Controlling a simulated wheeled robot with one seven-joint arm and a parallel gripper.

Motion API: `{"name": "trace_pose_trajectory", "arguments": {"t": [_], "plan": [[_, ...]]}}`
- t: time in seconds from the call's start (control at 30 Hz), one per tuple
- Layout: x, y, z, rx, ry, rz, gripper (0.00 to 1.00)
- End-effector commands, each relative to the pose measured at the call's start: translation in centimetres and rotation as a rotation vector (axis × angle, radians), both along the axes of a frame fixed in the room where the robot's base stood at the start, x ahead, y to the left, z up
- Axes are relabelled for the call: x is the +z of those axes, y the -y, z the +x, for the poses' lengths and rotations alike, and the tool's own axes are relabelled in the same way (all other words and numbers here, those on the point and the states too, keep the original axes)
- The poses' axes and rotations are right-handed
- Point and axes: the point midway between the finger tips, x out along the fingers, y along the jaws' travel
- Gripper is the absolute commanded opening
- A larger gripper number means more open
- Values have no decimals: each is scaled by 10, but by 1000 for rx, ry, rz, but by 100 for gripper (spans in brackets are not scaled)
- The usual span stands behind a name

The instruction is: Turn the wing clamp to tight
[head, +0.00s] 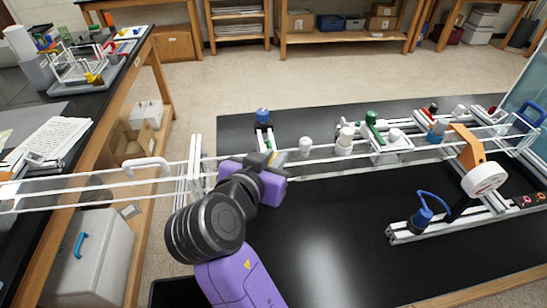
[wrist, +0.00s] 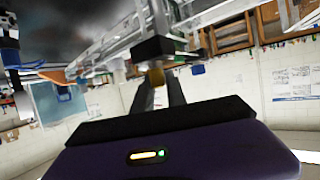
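My gripper (head: 268,158) is at the transparent-looking rail, left of the middle of the head view, with its purple body just below the rail.
Long pale rails (head: 330,158) cross the scene. Behind them on the black table (head: 320,230) stand a blue-topped knob (head: 262,115) and a green-topped part (head: 371,118). An orange arm with a white disc (head: 484,179) stands at right. The table's front middle is clear.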

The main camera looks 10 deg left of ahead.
Motion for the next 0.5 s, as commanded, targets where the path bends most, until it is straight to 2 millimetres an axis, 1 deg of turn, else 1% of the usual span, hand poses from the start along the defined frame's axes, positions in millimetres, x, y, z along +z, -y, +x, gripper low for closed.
{"name": "trace_pose_trajectory", "arguments": {"t": [0.03, 0.07, 0.1, 0.37, 0.5], "plan": [[0, 0, 0, 0, -1, -1, 28], [0, 0, 0, 0, 0, -1, 34], [0, 0, 0, 0, 0, -1, 36], [0, 0, 0, 0, 1, -1, 36], [2, -2, -7, 2, 1, 0, 36]]}}
